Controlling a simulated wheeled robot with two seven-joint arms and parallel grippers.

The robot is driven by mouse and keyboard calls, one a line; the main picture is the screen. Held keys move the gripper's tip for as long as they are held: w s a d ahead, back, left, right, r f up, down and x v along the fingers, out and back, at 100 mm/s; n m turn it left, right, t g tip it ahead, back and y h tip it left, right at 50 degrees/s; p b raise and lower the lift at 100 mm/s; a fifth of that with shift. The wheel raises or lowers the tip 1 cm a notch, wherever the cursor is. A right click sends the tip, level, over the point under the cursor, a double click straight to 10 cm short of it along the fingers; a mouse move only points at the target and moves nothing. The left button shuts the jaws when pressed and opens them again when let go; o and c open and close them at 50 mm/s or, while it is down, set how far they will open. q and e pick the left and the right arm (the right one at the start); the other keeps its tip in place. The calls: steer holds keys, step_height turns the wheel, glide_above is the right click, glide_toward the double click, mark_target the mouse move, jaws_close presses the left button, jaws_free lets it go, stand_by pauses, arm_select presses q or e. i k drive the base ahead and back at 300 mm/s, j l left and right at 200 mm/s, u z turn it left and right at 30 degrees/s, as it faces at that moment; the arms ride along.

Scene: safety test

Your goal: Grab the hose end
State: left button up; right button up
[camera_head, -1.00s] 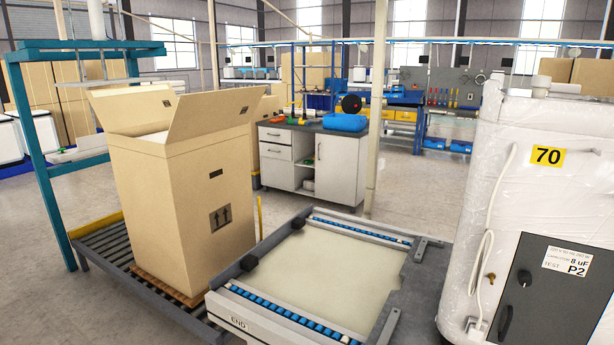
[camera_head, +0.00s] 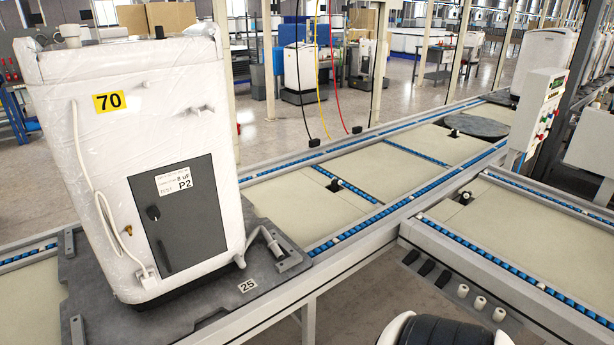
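A white washer-like unit wrapped in clear film (camera_head: 140,130) stands upright at the left on a dark grey plate (camera_head: 190,312). It bears a yellow "70" label and a dark front panel (camera_head: 176,215) marked "P2". A thin white hose or cord (camera_head: 83,165) hangs down the left of its front, with a small brass-coloured piece (camera_head: 128,230) beside it and a white plug-like end (camera_head: 145,281) near the bottom. A short, thicker white hose (camera_head: 268,240) comes out low at the unit's right side, over the plate. I cannot tell which is the hose end meant. Neither gripper is in view.
Conveyors with blue rollers (camera_head: 370,195) run behind and right of the unit. A control box with buttons (camera_head: 541,100) stands at the right. Several white and black knobs (camera_head: 463,290) line the near conveyor's side. Black, yellow and red cables (camera_head: 333,75) hang at the back.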

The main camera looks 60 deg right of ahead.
mark_target(272, 244)
steer(key=z, duration=1.6)
steer(key=i+l, duration=0.4)
steer(key=l, duration=0.15)
steer(key=i+l, duration=0.35)
steer(key=l, duration=0.2)
steer(key=i+l+z, duration=0.1)
steer(key=i+l, duration=0.3)
steer(key=l, duration=0.15)
